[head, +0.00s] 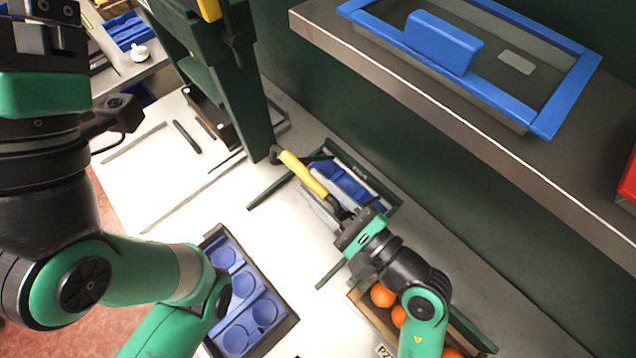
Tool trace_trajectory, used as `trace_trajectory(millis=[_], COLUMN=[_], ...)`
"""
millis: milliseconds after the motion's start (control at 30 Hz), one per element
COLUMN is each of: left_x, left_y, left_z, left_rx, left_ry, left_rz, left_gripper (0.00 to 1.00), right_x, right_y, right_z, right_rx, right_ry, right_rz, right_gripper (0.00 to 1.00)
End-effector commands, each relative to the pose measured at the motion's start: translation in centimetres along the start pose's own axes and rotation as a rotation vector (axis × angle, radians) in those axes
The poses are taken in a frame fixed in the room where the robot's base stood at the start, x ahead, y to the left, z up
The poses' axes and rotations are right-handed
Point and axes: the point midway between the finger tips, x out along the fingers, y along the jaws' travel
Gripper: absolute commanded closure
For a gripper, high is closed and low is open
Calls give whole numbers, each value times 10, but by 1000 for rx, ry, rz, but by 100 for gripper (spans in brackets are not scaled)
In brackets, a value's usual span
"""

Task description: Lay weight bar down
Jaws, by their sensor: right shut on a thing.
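A bar with a yellow grip (303,174), which I take to be the weight bar, slants down to the right from the foot of a dark green upright. Its dark lower end meets my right gripper (347,222), which is shut on it. The fingers and the exact grasp are small and partly hidden. The bar lies over a blue tray (343,186) in a dark green frame (276,188). My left gripper (45,12) is cut off at the top left corner, so its jaws cannot be judged.
A crate (467,333) of oranges (383,295) is partly behind my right arm. A dark tray with round blue cups (239,295) stands at the lower middle. A steel shelf (400,82) bears a blue-rimmed bin (560,95). The white table (175,190) is mostly clear at left.

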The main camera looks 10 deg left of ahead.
Motion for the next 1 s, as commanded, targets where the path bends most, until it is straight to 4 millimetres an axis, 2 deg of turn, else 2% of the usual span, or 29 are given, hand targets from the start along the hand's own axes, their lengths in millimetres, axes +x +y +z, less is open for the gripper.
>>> trace_trajectory(millis=[33, 67, 167, 467, 567, 667, 900, 1000], left_x=[0, 0, 0, 0, 1, 2, 4, 4], left_y=[0, 0, 0, 0, 0, 0, 0, 0], left_z=[0, 0, 0, 0, -1, -2, -4, -4], left_rx=[0, 0, 0, 0, 0, 0, 0, 0], left_ry=[0, 0, 0, 0, 0, 0, 0, 0], left_rz=[0, 0, 0, 0, 0, 0, 0, 0], left_gripper=[21, 21, 21, 21, 21, 21, 21, 21], right_x=[0, 0, 0, -2, -10, -28, -86, -103], right_y=[2, 2, 2, 0, -1, -1, 0, 0], right_z=[-8, -8, -7, -4, -4, -4, -5, -5], right_rx=[2, 2, 2, 1, 2, 3, 4, 4], right_ry=[18, 18, 17, 11, 11, 13, 16, 15], right_rz=[5, 5, 3, -1, -3, -4, -4, -3], right_gripper=[100, 63, 45, 43, 43, 43, 43, 43])
